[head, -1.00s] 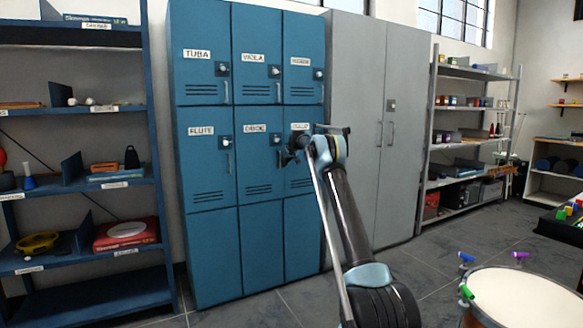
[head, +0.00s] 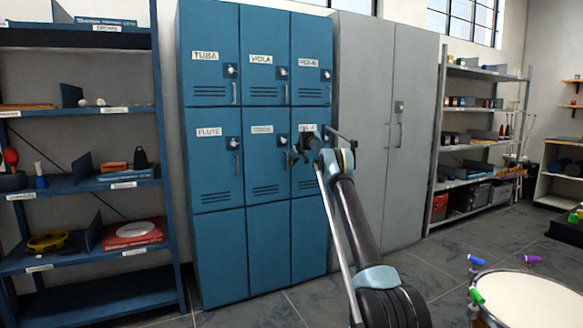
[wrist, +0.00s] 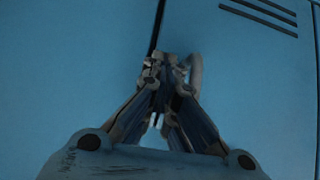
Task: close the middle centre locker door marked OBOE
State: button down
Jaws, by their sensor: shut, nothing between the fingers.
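The OBOE locker door (head: 263,165) is the middle centre door of the blue locker block. It looks flush with its neighbours in the head view; a small gap cannot be ruled out. Its label (head: 262,129) is blurred now. My gripper (head: 291,158) is at the right edge of this door and hides part of its latch side. In the wrist view my gripper (wrist: 168,68) is shut and empty, close against the blue door faces. A dark vertical seam and a handle (wrist: 195,72) show at its fingertips. Contact cannot be told for sure.
The FLUTE door (head: 214,165) on the left and the upper doors look shut. My arm covers part of the middle right door (head: 308,182). A grey cabinet (head: 375,90) stands at right, a blue shelf (head: 90,190) at left. A drum (head: 525,295) stands at front right.

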jog(key=shift+a, duration=0.1)
jog(key=s+d+r, duration=0.4)
jog(key=s+r, duration=0.1)
jog(key=s, duration=0.5)
jog(key=s+d+r, duration=0.4)
jog(key=s+r, duration=0.2)
jog(key=s, duration=0.4)
jog(key=s+d+m+g+h, duration=0.1)
jog(key=s+d, duration=0.2)
jog(key=s, duration=0.9)
jog(key=s+d+m+g, duration=0.1)
jog(key=s+d, duration=0.1)
jog(key=s, duration=0.9)
jog(key=s+d+m+g+h, duration=0.1)
jog(key=s+d, duration=0.2)
jog(key=s, duration=0.9)
jog(key=s+d+f+m+g+h, duration=0.1)
jog(key=s+d+f, duration=0.1)
jog(key=s+f, duration=0.6)
jog(key=s+d+f+g, duration=0.1)
jog(key=s+f, duration=0.8)
jog(key=s, duration=1)
jog(key=s+d+f+m+g+h, duration=0.1)
jog(key=s+d+f, duration=0.3)
jog(key=s+f, duration=0.5)
jog(key=s, duration=0.5)
jog(key=shift+f+m+h, duration=0.2)
jog(key=shift+m+h, duration=0.1)
